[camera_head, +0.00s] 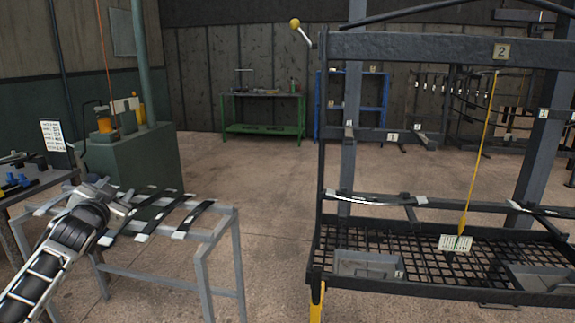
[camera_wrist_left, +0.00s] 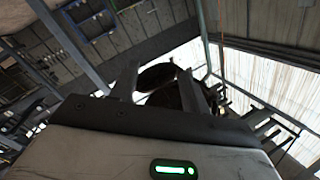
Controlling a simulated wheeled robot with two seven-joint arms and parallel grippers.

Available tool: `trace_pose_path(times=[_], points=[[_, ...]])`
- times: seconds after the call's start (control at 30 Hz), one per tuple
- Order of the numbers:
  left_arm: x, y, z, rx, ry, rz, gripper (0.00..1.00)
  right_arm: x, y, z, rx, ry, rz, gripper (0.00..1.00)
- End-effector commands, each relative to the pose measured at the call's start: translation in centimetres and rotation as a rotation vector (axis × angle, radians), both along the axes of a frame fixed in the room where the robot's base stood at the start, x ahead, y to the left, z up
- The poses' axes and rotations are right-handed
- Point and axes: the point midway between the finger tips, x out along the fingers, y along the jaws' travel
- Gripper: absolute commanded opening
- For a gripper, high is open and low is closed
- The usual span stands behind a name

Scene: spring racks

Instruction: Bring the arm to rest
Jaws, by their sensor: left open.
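My left arm comes in from the lower left in the head view. Its gripper (camera_head: 118,203) is over the left part of a grey metal stand. In the left wrist view the two fingers of the gripper (camera_wrist_left: 158,88) are spread apart, with nothing clearly held between them. A dark rounded shape shows beyond the fingers there, and I cannot tell what it is. Several dark leaf springs (camera_head: 187,219) with pale ends lie across the stand (camera_head: 222,222), right beside the gripper. I cannot tell whether the gripper touches them. My right gripper is not in view.
A black rack (camera_head: 420,47) with a number 2 plate stands at the right, with grey bins (camera_head: 368,264) on its mesh shelf. A green machine (camera_head: 135,160) is behind the stand. A green workbench (camera_head: 263,112) is far back. Open floor (camera_head: 260,190) lies between stand and rack.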

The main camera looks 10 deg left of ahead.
Motion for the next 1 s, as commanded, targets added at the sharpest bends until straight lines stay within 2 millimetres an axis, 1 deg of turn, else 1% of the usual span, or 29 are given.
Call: trace_pose_path(times=[0.03, 0.17, 0.2, 0.27, 0.3, 0.37, 0.4, 0.47, 0.5, 0.57, 0.6, 0.67, 0.7, 0.77, 0.8, 0.9, 1.0], points=[[-0.4, -2.1, -3.6, -0.012, 0.051, -0.03, 0.47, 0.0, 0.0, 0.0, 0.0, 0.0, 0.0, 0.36], [-1.9, -6.2, -9.2, -0.046, 0.123, -0.093, 0.47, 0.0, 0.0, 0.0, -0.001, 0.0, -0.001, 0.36], [-2.6, -7.5, -11.2, -0.06, 0.148, -0.112, 0.47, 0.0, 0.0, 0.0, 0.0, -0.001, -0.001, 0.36], [-3.9, -9.8, -14.1, -0.086, 0.188, -0.144, 0.47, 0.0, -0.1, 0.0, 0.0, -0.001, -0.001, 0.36], [-5.1, -11.4, -16.2, -0.107, 0.216, -0.165, 0.47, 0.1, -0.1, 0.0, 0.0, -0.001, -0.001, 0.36], [-7.1, -14.0, -19.3, -0.143, 0.26, -0.198, 0.47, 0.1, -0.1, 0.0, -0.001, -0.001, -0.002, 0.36], [-8.7, -15.7, -21.3, -0.17, 0.289, -0.219, 0.47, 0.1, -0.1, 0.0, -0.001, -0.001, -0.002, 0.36], [-11.3, -18.3, -24.1, -0.215, 0.334, -0.248, 0.47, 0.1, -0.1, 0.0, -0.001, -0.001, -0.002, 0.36], [-13.2, -20.0, -25.7, -0.246, 0.363, -0.264, 0.47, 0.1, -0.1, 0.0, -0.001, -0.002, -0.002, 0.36], [-16.3, -22.6, -28.0, -0.299, 0.407, -0.286, 0.47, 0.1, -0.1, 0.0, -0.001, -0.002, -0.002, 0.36], [-18.5, -24.2, -29.4, -0.336, 0.436, -0.299, 0.47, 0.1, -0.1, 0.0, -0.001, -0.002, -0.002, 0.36], [-21.8, -26.6, -31.0, -0.394, 0.478, -0.311, 0.47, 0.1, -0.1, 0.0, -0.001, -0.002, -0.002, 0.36], [-23.9, -28.0, -31.8, -0.433, 0.503, -0.317, 0.47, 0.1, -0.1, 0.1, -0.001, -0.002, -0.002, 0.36], [-26.9, -29.8, -32.7, -0.486, 0.536, -0.319, 0.47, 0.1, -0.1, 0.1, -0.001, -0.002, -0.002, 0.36], [-28.7, -30.8, -33.1, -0.52, 0.556, -0.317, 0.47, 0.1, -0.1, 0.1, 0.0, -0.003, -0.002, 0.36], [-32.2, -32.7, -33.5, -0.586, 0.592, -0.31, 0.47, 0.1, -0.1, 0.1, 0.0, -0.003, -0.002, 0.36], [-34.1, -33.7, -33.6, -0.624, 0.612, -0.302, 0.47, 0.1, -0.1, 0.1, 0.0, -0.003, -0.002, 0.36]])
